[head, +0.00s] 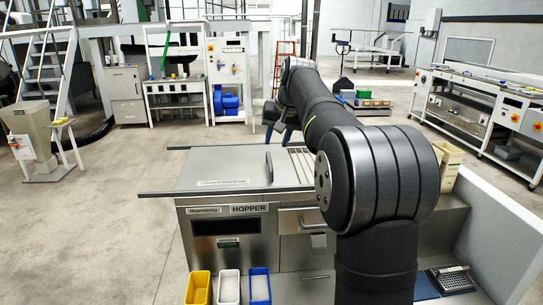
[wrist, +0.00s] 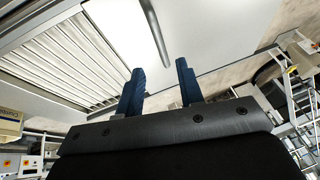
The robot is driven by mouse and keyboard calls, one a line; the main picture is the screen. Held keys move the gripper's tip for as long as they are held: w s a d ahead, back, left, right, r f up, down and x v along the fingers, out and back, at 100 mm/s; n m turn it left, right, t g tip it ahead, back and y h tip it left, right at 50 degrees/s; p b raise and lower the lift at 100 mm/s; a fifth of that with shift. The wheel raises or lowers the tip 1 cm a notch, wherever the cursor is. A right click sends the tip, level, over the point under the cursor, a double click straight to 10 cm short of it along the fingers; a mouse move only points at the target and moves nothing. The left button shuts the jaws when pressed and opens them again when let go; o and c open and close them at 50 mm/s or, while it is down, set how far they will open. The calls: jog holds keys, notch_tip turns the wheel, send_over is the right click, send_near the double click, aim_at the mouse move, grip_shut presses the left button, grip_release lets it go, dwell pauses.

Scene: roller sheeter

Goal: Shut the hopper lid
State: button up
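The hopper lid (head: 222,168) is a flat steel panel on top of the hopper cabinet (head: 262,215), between two rails that stick out to the left. A dark upright bar handle (head: 268,167) stands near its right edge. Right of the lid a slatted grate (head: 301,164) is uncovered. In the wrist view the handle (wrist: 157,32) lies beyond the fingers, with the grate (wrist: 70,62) to its left. My gripper (head: 274,130) is above the far side of the cabinet top, apart from the handle. Its two blue fingers (wrist: 160,85) are spread with nothing between them.
Yellow, white and blue bins (head: 229,287) stand in front of the cabinet. The rail ends (head: 155,194) jut out past the cabinet's left side. My arm hides part of the cabinet's right side.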

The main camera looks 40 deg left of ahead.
aim_at(270, 160)
jog(key=x, duration=0.7)
jog(key=shift+a+f, duration=0.15)
jog(key=shift+f, duration=0.05)
grip_shut()
